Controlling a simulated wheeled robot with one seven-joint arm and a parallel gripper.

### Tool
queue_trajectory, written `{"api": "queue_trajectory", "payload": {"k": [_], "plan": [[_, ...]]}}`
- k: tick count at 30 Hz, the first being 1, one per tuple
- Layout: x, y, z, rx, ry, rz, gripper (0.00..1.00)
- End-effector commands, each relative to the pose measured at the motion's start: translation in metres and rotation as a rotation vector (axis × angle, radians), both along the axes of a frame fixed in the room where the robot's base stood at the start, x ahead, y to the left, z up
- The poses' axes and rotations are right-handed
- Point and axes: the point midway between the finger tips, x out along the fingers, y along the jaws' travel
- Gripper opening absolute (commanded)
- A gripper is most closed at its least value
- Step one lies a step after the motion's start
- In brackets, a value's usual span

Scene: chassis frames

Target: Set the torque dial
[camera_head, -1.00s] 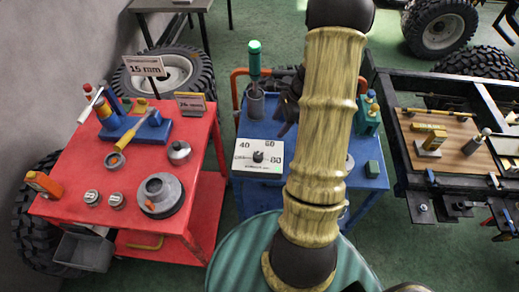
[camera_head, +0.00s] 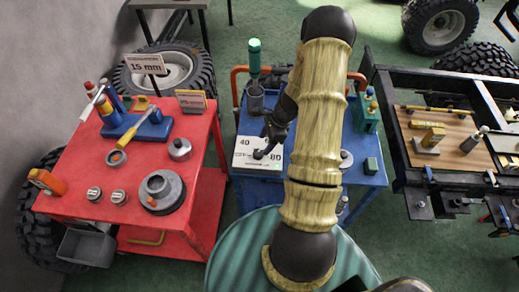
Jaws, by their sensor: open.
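The torque dial (camera_head: 259,155) is a small dark knob on a white plate (camera_head: 243,160). The plate lies on the blue cart at its left front. The numbers 40 and 80 show on the plate; the 60 seen earlier is now hidden behind my gripper. My gripper (camera_head: 266,146) is black and open, and comes down over the plate from the upper right. Its fingertips are right at the knob; I cannot tell whether they touch it. The knob's pointer is too small and covered to read.
A dark cup (camera_head: 255,98) with a green-handled tool stands behind the plate on the blue cart (camera_head: 366,181). A green box (camera_head: 371,166) sits at the right. A red cart (camera_head: 88,185) with tools stands at left, a chassis frame (camera_head: 400,160) at right.

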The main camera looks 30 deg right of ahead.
Motion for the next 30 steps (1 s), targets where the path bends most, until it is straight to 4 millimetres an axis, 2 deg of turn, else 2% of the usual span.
{"api": "queue_trajectory", "payload": {"k": [6, 12, 23, 24, 30], "plan": [[0.004, 0.013, -0.03, 0.004, 0.001, -0.001, 0.59], [0.007, 0.02, -0.051, 0.001, 0.0, 0.0, 0.59], [0.008, 0.022, -0.057, 0.0, -0.001, 0.0, 0.59], [0.008, 0.022, -0.057, 0.0, -0.001, 0.0, 0.57], [0.008, 0.022, -0.057, 0.0, -0.001, 0.0, 0.18]]}}
